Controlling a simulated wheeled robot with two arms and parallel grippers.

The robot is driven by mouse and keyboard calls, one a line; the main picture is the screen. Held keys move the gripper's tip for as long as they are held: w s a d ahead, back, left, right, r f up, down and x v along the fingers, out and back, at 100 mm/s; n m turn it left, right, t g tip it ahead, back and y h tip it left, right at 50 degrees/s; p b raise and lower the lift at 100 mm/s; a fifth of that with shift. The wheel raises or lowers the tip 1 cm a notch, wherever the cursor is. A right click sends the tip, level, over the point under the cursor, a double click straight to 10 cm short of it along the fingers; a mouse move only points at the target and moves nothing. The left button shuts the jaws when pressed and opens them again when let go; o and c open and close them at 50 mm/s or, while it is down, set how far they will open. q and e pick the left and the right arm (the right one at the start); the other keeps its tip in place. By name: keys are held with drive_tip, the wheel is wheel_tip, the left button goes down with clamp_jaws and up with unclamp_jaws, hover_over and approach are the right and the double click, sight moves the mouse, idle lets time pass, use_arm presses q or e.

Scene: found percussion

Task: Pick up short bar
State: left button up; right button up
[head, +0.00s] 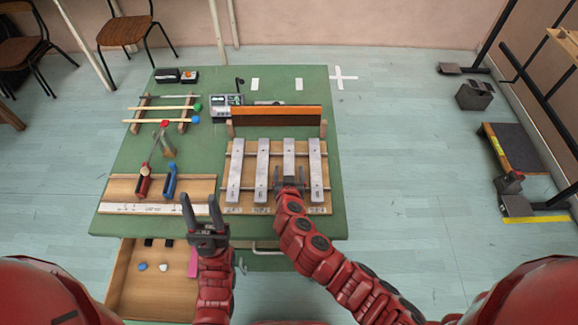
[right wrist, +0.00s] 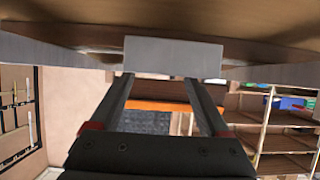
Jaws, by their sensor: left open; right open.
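Several grey metal bars lie side by side on a wooden frame (head: 246,205) on the green table. The bar third from the left (head: 289,156) has its near end hidden by my right gripper (head: 289,187). Its length against the others cannot be told. In the right wrist view, a pale bar end (right wrist: 173,57) shows between and just beyond the two fingers of my right gripper (right wrist: 160,80), which is open. I cannot tell whether they touch it. My left gripper (head: 201,202) is open and empty near the table's front edge.
An orange-faced board (head: 277,115) stands behind the bars. Mallets (head: 160,108), a red-handled tool (head: 144,182) and a blue-handled tool (head: 169,183) lie to the left. An open drawer (head: 120,298) juts out below the front edge.

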sight(288, 167)
drive_tip(key=shift+c, duration=0.3)
clamp_jaws()
idle(0.5)
drive_tip(key=shift+r+b, duration=0.35)
drive_tip(key=shift+r, duration=0.25)
wheel_tip(288, 167, up, 2)
drive_tip(key=shift+s+a+r+b, duration=0.1)
drive_tip(key=shift+s+b, duration=0.05)
drive_tip(key=shift+b, duration=0.5)
drive_tip(key=s+a+r+b, duration=0.1)
drive_tip(key=s+a+b, duration=0.2)
drive_tip(key=s, duration=1.2)
drive_tip(key=shift+s+r+b, duration=0.15)
drive_tip(key=shift+r+b, duration=0.15)
drive_tip(key=shift+b, duration=0.95)
